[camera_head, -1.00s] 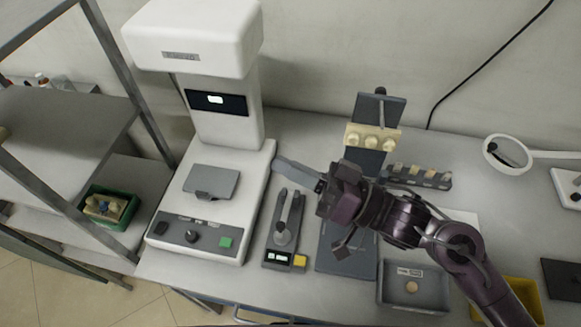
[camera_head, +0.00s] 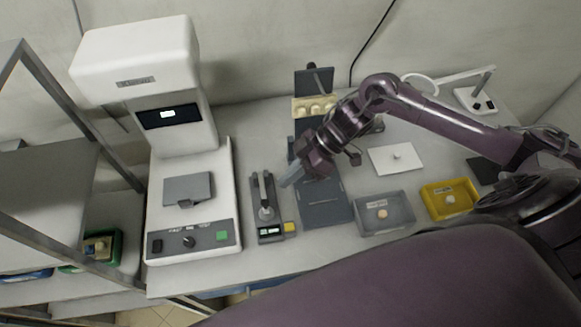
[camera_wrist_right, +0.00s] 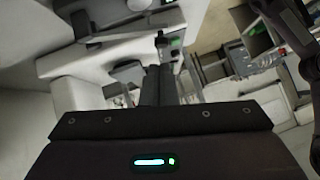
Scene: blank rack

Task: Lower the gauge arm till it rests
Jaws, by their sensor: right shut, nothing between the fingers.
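The gauge (camera_head: 268,222) stands on the bench right of the big white machine. It has a dark base, a small lit display and a yellow button at its front. Its slim dark gauge arm (camera_head: 264,188) runs lengthwise above the base; I cannot tell whether it is raised or resting. My right gripper (camera_head: 286,182) is shut and empty, just right of the gauge arm, apparently apart from it. In the right wrist view the shut fingers (camera_wrist_right: 152,88) point away from the camera, and the gauge cannot be made out surely. My left gripper is not in view.
The white machine (camera_head: 222,180) stands left of the gauge. A dark fixture (camera_head: 325,205) lies under my right gripper, with a grey tray (camera_head: 403,222) and a yellow tray (camera_head: 427,202) to its right. A metal rack (camera_head: 35,165) is at far left.

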